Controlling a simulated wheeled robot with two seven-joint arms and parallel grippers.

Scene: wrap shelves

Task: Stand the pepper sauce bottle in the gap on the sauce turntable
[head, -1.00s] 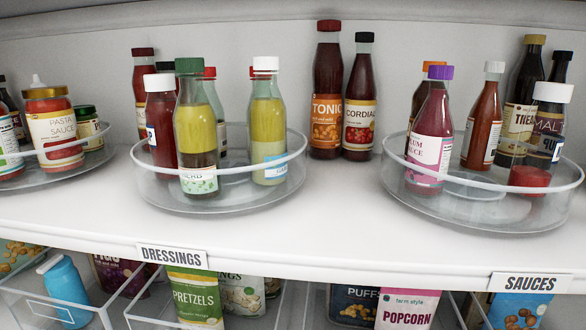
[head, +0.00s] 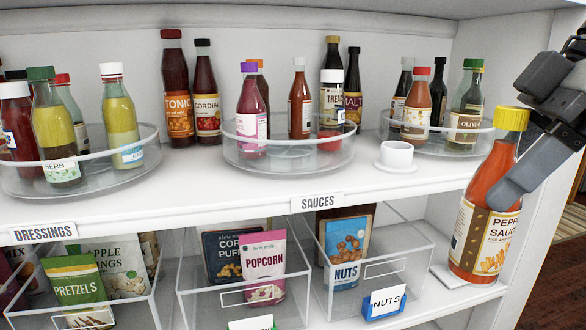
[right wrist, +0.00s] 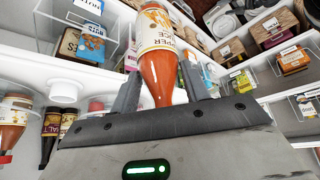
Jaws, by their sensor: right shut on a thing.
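The pepper sauce bottle (head: 483,215), orange-red with a yellow cap and a cream label, is held upright in front of the shelf at the right. My right gripper (head: 503,182) is shut on it; the wrist view also shows the bottle (right wrist: 160,72) between the two fingers (right wrist: 160,95). The sauce turntable (head: 283,164) is a clear round tray above the SAUCES label (head: 318,202). A plum sauce bottle (head: 252,118) stands at its left and several bottles stand at its back and right. A bare space shows at its front middle. My left gripper is out of view.
A small white cup (head: 396,156) stands right of the sauce turntable. Another turntable (head: 440,148) with bottles is further right, and the dressings turntable (head: 80,190) is at left. Tonic (head: 176,90) and cordial (head: 207,95) bottles stand behind. Clear bins (head: 405,255) sit below.

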